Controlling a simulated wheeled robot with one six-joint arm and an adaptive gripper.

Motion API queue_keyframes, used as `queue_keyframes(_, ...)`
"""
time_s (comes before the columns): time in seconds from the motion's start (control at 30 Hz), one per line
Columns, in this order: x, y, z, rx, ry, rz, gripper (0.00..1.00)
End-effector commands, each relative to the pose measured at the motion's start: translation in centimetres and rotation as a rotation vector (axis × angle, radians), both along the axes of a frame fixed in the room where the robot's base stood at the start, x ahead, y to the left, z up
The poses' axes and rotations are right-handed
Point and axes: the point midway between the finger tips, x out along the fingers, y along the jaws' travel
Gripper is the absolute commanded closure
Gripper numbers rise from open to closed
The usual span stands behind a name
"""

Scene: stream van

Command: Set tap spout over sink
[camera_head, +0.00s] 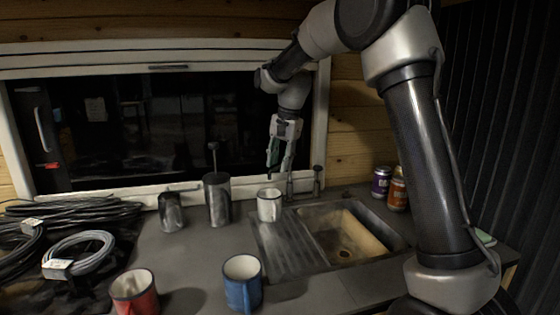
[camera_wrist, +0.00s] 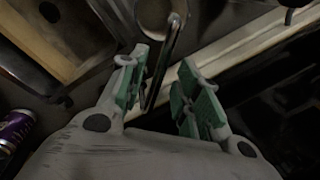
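The sink (camera_head: 345,235) is a dark unit with a tan basin and a ribbed drainer on its left; part of the basin shows at the top left of the wrist view (camera_wrist: 55,38). The tap (camera_head: 290,187) stands at its back edge. In the wrist view, the slim metal spout (camera_wrist: 163,60) runs between my fingers towards a round rim. It appears to lie along the window side, not over the basin. My gripper (camera_head: 279,164) points down at the tap. Its green-padded fingers (camera_wrist: 165,72) are apart, on either side of the spout, with the left finger nearer. Contact cannot be told.
A white mug (camera_head: 269,205) stands close to the tap on the left. A dark upright knob (camera_head: 317,180) is just right of it. A plunger pot (camera_head: 217,198) and dark cup (camera_head: 171,211) stand further left, cans (camera_head: 381,182) right. The blue mug (camera_head: 242,282) is in front.

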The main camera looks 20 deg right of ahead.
Motion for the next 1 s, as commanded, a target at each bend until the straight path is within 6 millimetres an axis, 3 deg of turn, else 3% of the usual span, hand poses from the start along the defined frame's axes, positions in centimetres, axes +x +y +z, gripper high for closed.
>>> queue_keyframes(0.1, 0.0, 0.0, 0.0, 0.0, 0.0, 0.0, 0.67)
queue_keyframes(0.3, 0.0, 0.0, 0.0, 0.0, 0.0, 0.0, 1.0)
queue_keyframes(0.7, -0.1, -0.1, 0.0, 0.0, 0.0, 0.017, 1.0)
queue_keyframes(1.0, -0.8, -1.1, 0.1, 0.0, 0.0, 0.166, 1.0)
